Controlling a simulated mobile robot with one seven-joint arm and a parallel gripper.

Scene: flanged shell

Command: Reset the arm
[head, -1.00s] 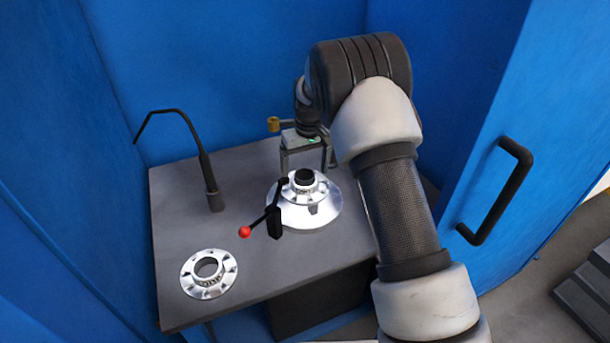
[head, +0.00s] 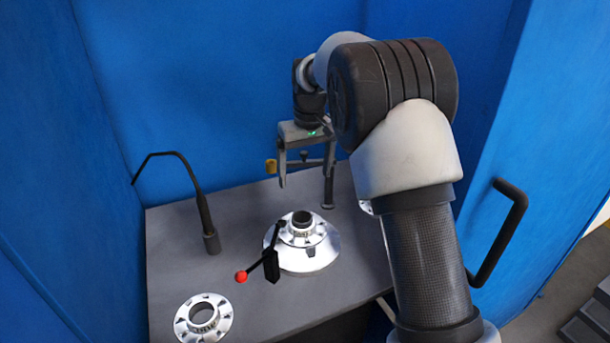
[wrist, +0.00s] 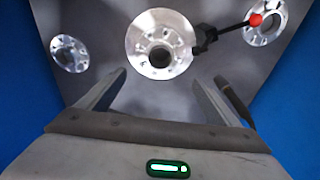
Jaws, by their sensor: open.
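My gripper (head: 305,188) is raised above the back of the grey table, its two fingers apart and pointing down with nothing between them. In the wrist view my gripper (wrist: 158,82) also shows spread and empty. The silver flanged shell (head: 302,258) stands on the table in front of it, apart from the fingers. In the wrist view the shell (wrist: 150,62) lies beyond the fingertips. A black clamp lever with a red ball (head: 241,277) stands at the shell's near left side. My arm fills the right of the head view and hides part of the table.
A loose flange ring (head: 222,320) lies at the table's front left. Another flange (wrist: 69,53) is mostly hidden by my arm in the head view. A black gooseneck (head: 206,222) stands at left. Blue walls (head: 230,80) enclose the table (head: 180,270); a black handle (head: 505,235) is right.

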